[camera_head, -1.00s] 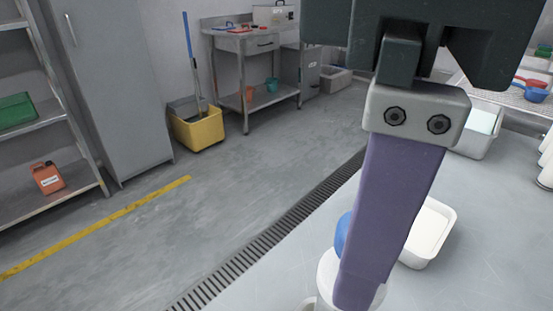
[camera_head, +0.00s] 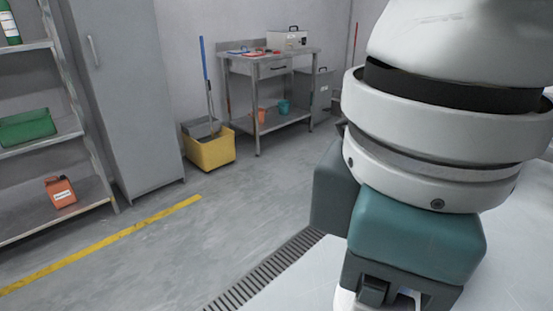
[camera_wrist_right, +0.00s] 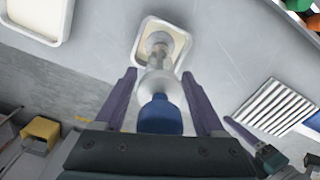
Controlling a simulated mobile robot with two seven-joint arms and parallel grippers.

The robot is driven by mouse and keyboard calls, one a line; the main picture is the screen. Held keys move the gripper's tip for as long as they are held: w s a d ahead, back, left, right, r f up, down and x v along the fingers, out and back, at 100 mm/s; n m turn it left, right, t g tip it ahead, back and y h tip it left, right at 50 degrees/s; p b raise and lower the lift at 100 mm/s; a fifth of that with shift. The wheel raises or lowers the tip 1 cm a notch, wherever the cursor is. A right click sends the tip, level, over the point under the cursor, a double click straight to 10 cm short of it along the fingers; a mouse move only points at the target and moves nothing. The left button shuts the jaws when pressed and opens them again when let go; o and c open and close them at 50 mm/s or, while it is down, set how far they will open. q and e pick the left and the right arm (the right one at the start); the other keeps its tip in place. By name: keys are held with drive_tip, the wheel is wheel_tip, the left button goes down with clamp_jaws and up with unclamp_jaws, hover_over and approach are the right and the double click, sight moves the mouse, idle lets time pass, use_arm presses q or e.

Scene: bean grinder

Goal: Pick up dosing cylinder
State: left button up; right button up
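My right gripper (camera_wrist_right: 159,76) shows two purple fingers in the right wrist view. Between them is a clear and white cylinder with a blue end (camera_wrist_right: 160,116), which I take to be the dosing cylinder. The blue end is nearest my palm and the pale round end points away. Narrow gaps show on both sides of the blue end, so the fingers look open around it. In the head view my right wrist and gripper body fill the right side and hide the fingers and most of the cylinder.
In the right wrist view a white tray (camera_wrist_right: 186,58) lies behind the cylinder, another pale tray (camera_wrist_right: 60,38) is upper left, and a slotted grate (camera_wrist_right: 272,106) is at right. In the head view a yellow mop bucket (camera_head: 209,152) and steel table (camera_head: 268,65) stand away across the floor.

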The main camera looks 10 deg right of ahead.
clamp_jaws()
idle(0.3)
idle(0.8)
